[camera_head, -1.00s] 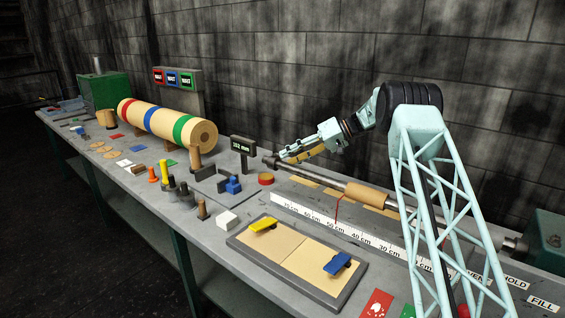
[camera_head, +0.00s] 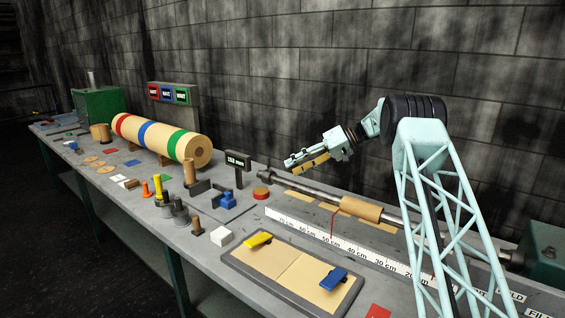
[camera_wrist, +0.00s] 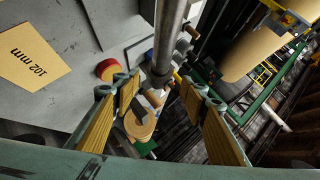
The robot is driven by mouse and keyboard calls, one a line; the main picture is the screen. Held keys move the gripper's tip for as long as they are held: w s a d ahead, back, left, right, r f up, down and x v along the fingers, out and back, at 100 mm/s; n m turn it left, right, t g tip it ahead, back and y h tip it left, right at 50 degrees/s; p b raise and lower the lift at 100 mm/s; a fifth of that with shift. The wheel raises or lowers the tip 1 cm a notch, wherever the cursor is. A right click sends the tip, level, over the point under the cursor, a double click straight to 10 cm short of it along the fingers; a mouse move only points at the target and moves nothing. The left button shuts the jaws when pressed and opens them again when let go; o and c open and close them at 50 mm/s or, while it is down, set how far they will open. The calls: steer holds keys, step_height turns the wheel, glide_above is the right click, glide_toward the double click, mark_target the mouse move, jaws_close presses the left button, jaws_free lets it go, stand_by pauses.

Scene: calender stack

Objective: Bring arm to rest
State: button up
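My gripper (camera_head: 304,162) hangs in the air above the far side of the bench, at the end of my pale green arm. In the head view it points left and slightly down, above the left end of the steel bar. In the wrist view my gripper (camera_wrist: 160,106) has its two tan-padded fingers wide apart, and nothing is held between them. The steel bar (camera_wrist: 170,40) shows beyond the fingers, apart from them as far as I can tell.
The bar (camera_head: 300,187) with a tan sleeve (camera_head: 361,209) runs along the bench behind a centimetre scale (camera_head: 330,237). A small display (camera_head: 238,161) stands left of my gripper. A large striped roll (camera_head: 160,137) lies farther left. The air around my gripper is clear.

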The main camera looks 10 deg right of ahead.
steer(key=s+a+r+m+h, duration=0.2)
steer(key=s+a+r+h, duration=0.15)
steer(key=s+r, duration=1.2)
steer(key=s+r+m+h, duration=0.1)
steer(key=s+r, duration=0.2)
steer(key=s, duration=0.8)
steer(key=s+r+h, duration=0.2)
steer(key=s+r, duration=0.2)
steer(key=s, duration=0.7)
steer(key=s+d+m+h, duration=0.1)
steer(key=s+h, duration=0.2)
steer(key=s, duration=1.9)
steer(key=s+d+f+t+h, duration=0.1)
steer(key=s+d+f, duration=0.1)
steer(key=s, duration=0.8)
steer(key=s+d+f+m+t+h, duration=0.1)
steer(key=s+d+f, duration=0.2)
steer(key=s, duration=0.7)
steer(key=shift+s+f, duration=0.35)
steer(key=shift+f, duration=0.6)
